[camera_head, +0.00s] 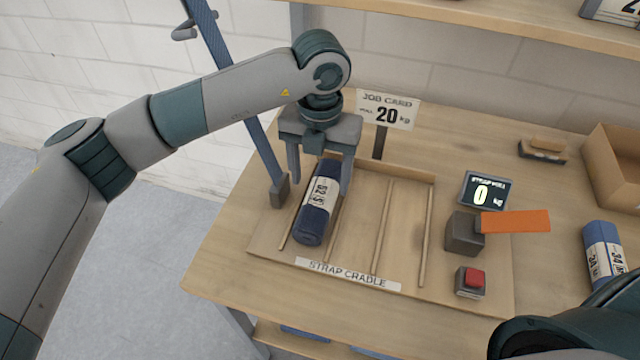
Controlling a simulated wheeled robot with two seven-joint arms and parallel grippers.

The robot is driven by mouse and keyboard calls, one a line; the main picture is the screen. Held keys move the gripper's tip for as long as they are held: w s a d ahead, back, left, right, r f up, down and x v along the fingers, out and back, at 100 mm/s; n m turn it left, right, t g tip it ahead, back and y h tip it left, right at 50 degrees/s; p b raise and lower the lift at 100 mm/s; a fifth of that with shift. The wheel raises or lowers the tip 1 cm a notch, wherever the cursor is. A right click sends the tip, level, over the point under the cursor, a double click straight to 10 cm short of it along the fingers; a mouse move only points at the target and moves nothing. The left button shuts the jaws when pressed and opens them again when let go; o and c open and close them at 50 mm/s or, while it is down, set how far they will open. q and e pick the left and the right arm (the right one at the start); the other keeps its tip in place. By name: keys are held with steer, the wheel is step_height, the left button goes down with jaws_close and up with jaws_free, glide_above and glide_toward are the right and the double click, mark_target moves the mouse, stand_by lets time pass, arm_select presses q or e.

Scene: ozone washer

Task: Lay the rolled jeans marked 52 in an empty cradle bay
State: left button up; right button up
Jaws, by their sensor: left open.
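A dark blue rolled jeans bundle (314,222) with a pale band lies lengthwise in the left bay of the strap cradle (348,273). Its band is turned sideways and seems to read 52. My left gripper (320,186) points down over the far end of this roll. Its fingers are open, one on each side of the roll; I cannot tell whether they touch it. The cradle's thin wooden dividers mark out the bays, and the middle and right bays are empty. My right gripper is out of view.
A blue roll (603,252) with another label lies at the right. A job card (387,110) reading 20 kg stands behind the cradle. A strapper display (482,191) reading 0, an orange arm (515,221) and a red button (473,279) stand right of the cradle. A cardboard box (610,170) is far right.

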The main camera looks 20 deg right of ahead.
mark_target(320, 191)
arm_select(q)
step_height(320, 191, up, 6)
steer(key=p, duration=0.1)
steer(key=shift+r, duration=0.25)
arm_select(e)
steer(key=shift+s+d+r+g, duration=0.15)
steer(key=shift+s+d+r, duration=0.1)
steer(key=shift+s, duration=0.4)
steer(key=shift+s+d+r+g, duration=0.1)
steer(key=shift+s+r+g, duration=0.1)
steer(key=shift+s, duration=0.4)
arm_select(q)
steer(key=shift+a, duration=0.1)
